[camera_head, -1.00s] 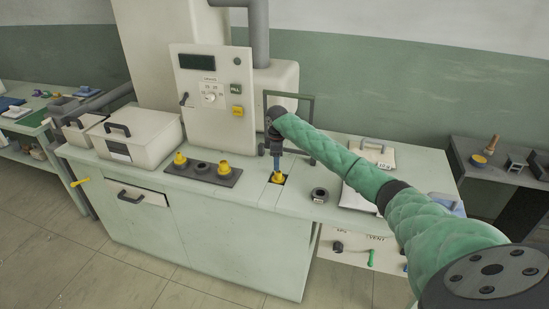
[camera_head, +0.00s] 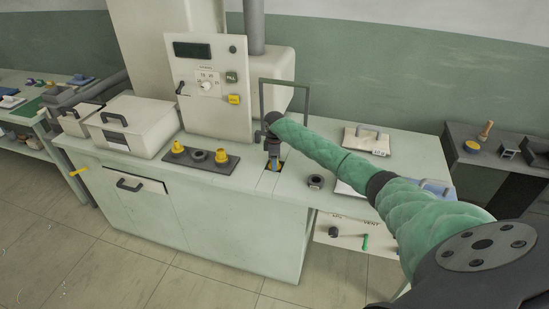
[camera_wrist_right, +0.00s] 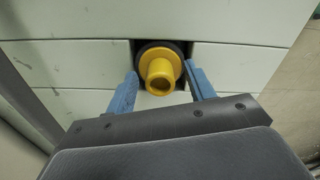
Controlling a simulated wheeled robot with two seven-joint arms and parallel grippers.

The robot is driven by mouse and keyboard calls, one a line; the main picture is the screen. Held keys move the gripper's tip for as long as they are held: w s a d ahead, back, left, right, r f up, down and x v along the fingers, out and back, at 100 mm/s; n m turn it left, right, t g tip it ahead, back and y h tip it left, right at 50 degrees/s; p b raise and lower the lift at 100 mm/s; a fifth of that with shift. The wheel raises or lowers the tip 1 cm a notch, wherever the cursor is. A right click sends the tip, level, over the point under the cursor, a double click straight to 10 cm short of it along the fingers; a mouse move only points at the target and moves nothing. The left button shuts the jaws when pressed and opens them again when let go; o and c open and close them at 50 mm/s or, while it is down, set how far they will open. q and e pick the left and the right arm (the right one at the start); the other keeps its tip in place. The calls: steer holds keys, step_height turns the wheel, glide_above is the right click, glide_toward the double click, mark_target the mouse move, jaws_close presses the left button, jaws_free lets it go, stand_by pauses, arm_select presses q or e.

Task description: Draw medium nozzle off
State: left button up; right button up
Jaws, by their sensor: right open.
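A yellow nozzle (camera_wrist_right: 160,72) with a dark collar sits in a square recess of the counter, upright, seen from above in the right wrist view. In the head view my right gripper (camera_head: 273,162) is over this recess and hides most of the nozzle. Its two blue fingers (camera_wrist_right: 164,90) are open, one on each side of the nozzle, with gaps between them and it. A dark rack (camera_head: 198,167) to the left holds two other yellow nozzles (camera_head: 178,147) (camera_head: 222,155), with an empty-looking dark ring between them. My left gripper is not in view.
A control panel (camera_head: 208,85) stands behind the counter. A dark frame (camera_head: 288,84) rises just behind my right gripper. A loose black ring (camera_head: 315,181) lies to the right. A lidded white box (camera_head: 131,124) stands at left.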

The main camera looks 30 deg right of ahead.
steer(key=c, duration=1.1)
steer(key=shift+r+p, duration=2.05)
steer(key=shift+r, duration=0.45)
